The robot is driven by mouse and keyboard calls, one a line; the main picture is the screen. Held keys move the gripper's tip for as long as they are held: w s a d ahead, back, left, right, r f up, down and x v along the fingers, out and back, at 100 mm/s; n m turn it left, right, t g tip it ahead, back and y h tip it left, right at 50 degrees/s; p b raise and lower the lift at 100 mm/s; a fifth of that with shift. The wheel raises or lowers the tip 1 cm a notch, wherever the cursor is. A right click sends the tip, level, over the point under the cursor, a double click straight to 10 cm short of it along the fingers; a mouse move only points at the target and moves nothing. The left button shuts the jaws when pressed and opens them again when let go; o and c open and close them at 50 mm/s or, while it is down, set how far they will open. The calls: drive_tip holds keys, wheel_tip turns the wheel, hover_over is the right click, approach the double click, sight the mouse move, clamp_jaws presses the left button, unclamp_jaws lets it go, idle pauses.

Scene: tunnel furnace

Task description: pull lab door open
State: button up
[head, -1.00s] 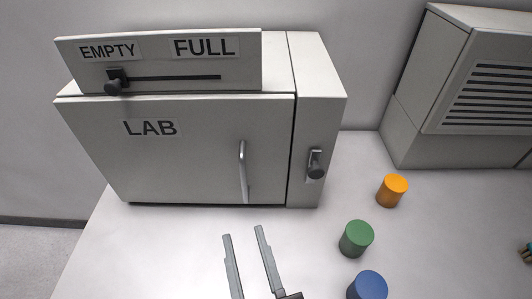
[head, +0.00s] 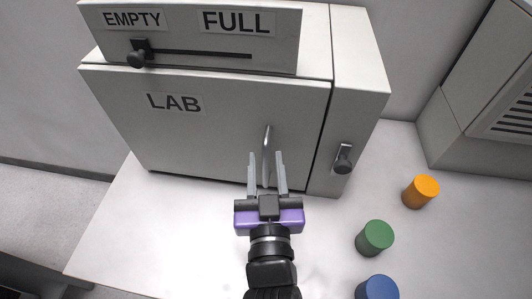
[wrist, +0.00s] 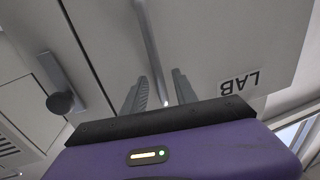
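The lab door (head: 210,125) is a grey panel marked LAB on the front of a box-shaped cabinet, and it looks shut. Its vertical metal bar handle (head: 267,152) is near the door's right edge. My gripper (head: 266,157) is open, with its two grey fingers pointing at the door, one to each side of the handle's lower part in the head view. In the wrist view the handle (wrist: 150,50) runs down toward the gap between the fingers (wrist: 158,85). I cannot tell whether the fingers touch the handle or how deep it sits between them.
A black knob (head: 343,160) is on the cabinet's right panel. A slider (head: 138,55) stands at the EMPTY end of the upper panel. Orange (head: 421,191), green (head: 374,237) and blue (head: 377,288) cylinders stand to the right. The table left of my gripper is clear.

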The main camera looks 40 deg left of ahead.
drive_tip(key=shift+x, duration=0.8)
clamp_jaws()
idle(0.9)
